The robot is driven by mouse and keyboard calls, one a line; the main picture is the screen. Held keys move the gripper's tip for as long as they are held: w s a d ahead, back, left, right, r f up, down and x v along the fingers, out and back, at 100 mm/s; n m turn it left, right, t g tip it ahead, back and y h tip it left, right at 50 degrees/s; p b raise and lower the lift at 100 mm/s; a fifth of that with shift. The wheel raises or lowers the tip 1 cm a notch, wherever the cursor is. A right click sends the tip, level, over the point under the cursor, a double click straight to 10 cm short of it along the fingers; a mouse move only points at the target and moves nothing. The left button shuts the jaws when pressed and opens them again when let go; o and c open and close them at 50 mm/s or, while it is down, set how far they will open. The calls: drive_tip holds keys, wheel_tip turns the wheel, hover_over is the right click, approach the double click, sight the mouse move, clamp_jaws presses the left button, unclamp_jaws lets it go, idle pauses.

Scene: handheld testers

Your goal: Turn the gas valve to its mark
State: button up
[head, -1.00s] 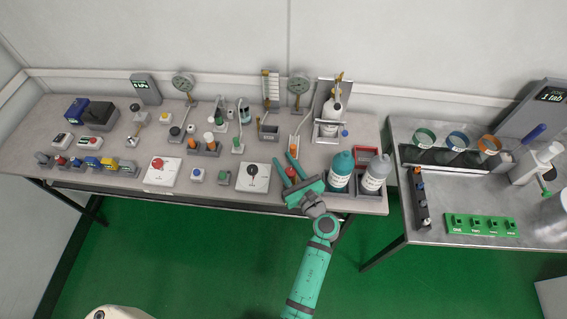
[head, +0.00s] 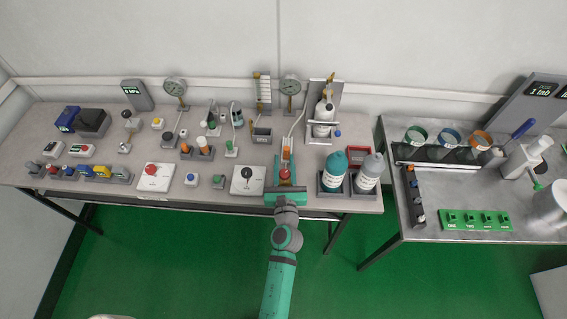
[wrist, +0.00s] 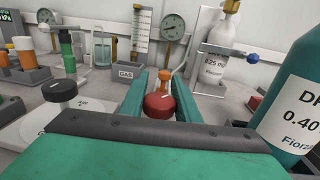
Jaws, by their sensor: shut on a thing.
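A round red knob (head: 284,173) with a white pointer line on top sits near the front edge of the bench; I take it for the gas valve. It shows clearly in the wrist view (wrist: 158,105). My green gripper (head: 285,157) has its two fingers along either side of the knob, shut on it, pointing toward the back of the bench. Behind the knob, between the fingertips, is an orange piece (wrist: 165,77). A grey box with a GAS label (wrist: 125,73) stands behind and to the left. The knob's target mark cannot be made out.
A black dial on a white plate (head: 248,180) stands close left of my gripper. Teal (head: 334,172) and grey (head: 370,173) bottles stand close right. A gas bottle stand (head: 324,115) and gauges are behind. A second table (head: 450,190) is at right.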

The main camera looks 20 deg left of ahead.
drive_tip(key=shift+w+d+f+m+t+h, duration=0.1)
drive_tip(key=shift+d+m+t+h, duration=0.15)
drive_tip(key=shift+m+h, duration=0.7)
drive_tip(key=shift+d+r+m+t+h, duration=0.2)
drive_tip(key=shift+m+h, duration=0.4)
drive_tip(key=shift+h, duration=0.8)
drive_tip(key=shift+w+d+f+m+t+h, duration=0.1)
drive_tip(key=shift+d+f+m+t+h, duration=0.15)
drive_tip(key=shift+m+h, duration=0.7)
drive_tip(key=shift+s+d+m+g+h, duration=0.1)
drive_tip(key=shift+d+m+g+h, duration=0.15)
drive_tip(key=shift+m+h, duration=0.65)
drive_tip(key=shift+s+d+m+g+h, duration=0.1)
drive_tip(key=shift+d+m+g+h, duration=0.2)
drive_tip(key=shift+h, duration=1.05)
drive_tip(key=shift+s+d+m+g+h, duration=0.15)
drive_tip(key=shift+m+g+h, duration=0.1)
drive_tip(key=shift+m+h, duration=0.7)
drive_tip(key=shift+w+h, duration=0.1)
drive_tip(key=shift+h, duration=0.3)
drive_tip(key=o, duration=0.9)
drive_tip(key=shift+w+d+f, duration=0.1)
drive_tip(key=shift+o, duration=0.7)
drive_tip(key=shift+d, duration=0.1)
